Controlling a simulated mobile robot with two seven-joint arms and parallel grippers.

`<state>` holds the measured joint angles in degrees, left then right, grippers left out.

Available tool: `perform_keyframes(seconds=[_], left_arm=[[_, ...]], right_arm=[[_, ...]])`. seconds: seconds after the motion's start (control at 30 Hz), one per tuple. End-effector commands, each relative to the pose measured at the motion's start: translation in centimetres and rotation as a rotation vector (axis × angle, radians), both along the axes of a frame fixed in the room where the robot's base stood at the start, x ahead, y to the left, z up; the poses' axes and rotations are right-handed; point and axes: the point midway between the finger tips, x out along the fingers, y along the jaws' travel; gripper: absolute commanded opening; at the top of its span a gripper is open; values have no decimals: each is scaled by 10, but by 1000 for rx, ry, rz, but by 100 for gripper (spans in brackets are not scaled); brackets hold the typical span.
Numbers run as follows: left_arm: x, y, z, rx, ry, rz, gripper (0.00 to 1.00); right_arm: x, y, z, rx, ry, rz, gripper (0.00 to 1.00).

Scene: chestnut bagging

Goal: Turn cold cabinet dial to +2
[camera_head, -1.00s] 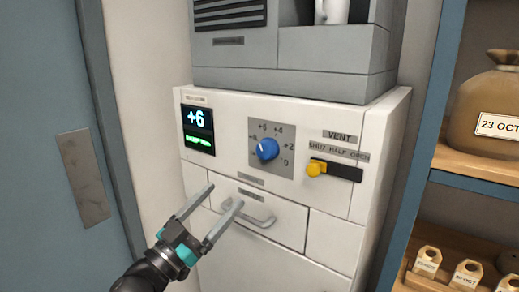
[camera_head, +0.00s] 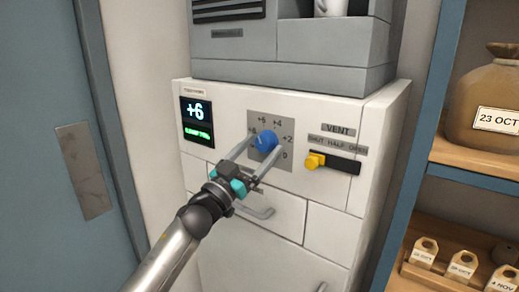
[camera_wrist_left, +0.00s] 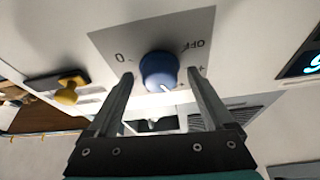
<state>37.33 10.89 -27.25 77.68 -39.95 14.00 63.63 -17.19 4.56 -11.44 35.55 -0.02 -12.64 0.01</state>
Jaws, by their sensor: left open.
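The round blue dial (camera_head: 266,141) sits on a grey scale plate (camera_head: 284,127) on the white cabinet front. The plate's marks include +6, +4, +2 and 0. The lit display (camera_head: 195,113) reads +6, with a green line under it. My left gripper (camera_head: 259,148) is open, its two fingers reaching up on either side of the dial. In the left wrist view the dial (camera_wrist_left: 158,69) shows between the fingertips, with gaps on both sides and a white pointer mark on its rim. My right gripper is not in view.
A yellow vent slider (camera_head: 315,160) sits right of the dial. A drawer handle (camera_head: 257,211) is below, partly behind my left gripper. A grey machine (camera_head: 335,50) stands on the cabinet. Shelves at right hold a labelled sack (camera_head: 487,92) and several tags.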

Motion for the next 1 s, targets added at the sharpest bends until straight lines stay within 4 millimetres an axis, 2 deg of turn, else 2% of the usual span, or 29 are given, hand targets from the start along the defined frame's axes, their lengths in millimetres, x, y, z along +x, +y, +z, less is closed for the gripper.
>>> perform_keyframes(seconds=[0.3,0.33,1.0], left_arm=[[1,-2,1,0,-1,-1,86],[1,-2,1,0,-1,-1,84],[1,-2,1,0,-1,-1,8]], right_arm=[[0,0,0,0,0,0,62],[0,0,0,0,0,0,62],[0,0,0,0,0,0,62]])
